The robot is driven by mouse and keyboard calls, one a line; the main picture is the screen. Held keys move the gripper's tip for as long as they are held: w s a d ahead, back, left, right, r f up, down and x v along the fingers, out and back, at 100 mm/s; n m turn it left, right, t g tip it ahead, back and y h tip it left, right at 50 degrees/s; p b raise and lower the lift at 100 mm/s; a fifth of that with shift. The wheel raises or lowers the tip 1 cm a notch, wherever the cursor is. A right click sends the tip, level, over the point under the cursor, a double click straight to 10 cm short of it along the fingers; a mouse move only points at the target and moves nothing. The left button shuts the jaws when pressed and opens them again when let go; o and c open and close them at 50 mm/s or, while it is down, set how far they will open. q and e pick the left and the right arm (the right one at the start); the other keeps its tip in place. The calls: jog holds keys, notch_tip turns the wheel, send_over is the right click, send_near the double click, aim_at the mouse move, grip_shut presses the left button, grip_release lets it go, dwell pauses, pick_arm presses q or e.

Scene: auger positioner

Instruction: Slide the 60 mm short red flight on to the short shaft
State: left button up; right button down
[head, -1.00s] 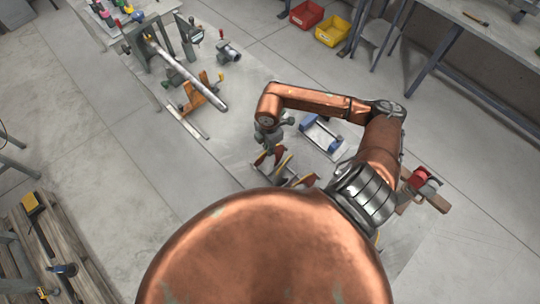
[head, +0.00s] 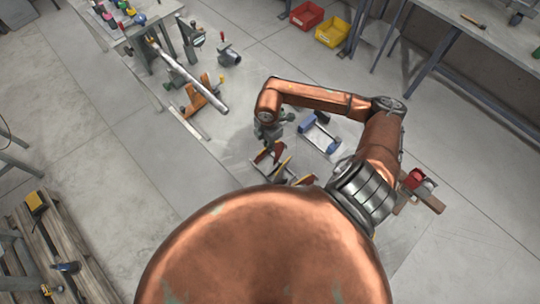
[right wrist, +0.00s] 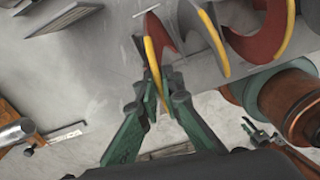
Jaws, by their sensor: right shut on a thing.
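My right gripper (right wrist: 163,80) points at a group of red flights with yellow edges, and its fingers are shut on the nearest red flight (right wrist: 155,42) by its yellow edge. In the head view the gripper hangs below my bent arm, partly hidden by it, over the flights (head: 284,168). Another flight (right wrist: 212,38) and a larger curved one (right wrist: 268,38) stand just to the right in the wrist view. A silver shaft (head: 190,76) lies slanted on stands at the upper left; I cannot tell if it is the short shaft.
A blue-ended frame (head: 318,133) stands right of the flights, and a red clamp-like part (head: 418,180) is further right. Red (head: 306,14) and yellow (head: 332,31) bins lie at the back.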

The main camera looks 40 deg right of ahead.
jog(key=shift+r+p, duration=2.65)
jog(key=shift+r, duration=1.45)
jog(key=shift+w+f, duration=0.1)
